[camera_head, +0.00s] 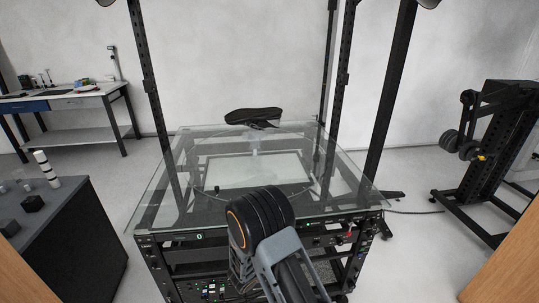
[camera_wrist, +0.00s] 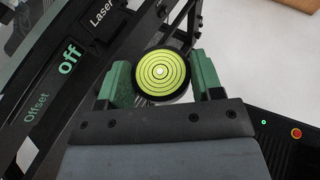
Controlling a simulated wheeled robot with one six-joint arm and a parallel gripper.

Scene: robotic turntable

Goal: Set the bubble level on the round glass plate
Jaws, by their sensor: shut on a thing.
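The bubble level (camera_wrist: 162,75) is a small black-rimmed disc with a yellow-green face and dark rings, seen from above in the wrist view. My gripper (camera_wrist: 160,82) has its two green fingers on either side of it and is shut on it. In the head view my arm hides the gripper and the level. The round glass plate (camera_head: 232,177) lies in the square glass top of the turntable rig, with a pale rectangle showing through it. My arm reaches up in front of the rig's near edge. The plate is not recognisable in the wrist view.
The glass tabletop (camera_head: 160,205) sits on a black rack with dark posts around it. A black object (camera_head: 253,115) stands at its far edge. A dark cabinet (camera_head: 70,235) with small items is at left, a workbench (camera_head: 75,101) behind it. A black weight stand (camera_head: 480,150) is at right.

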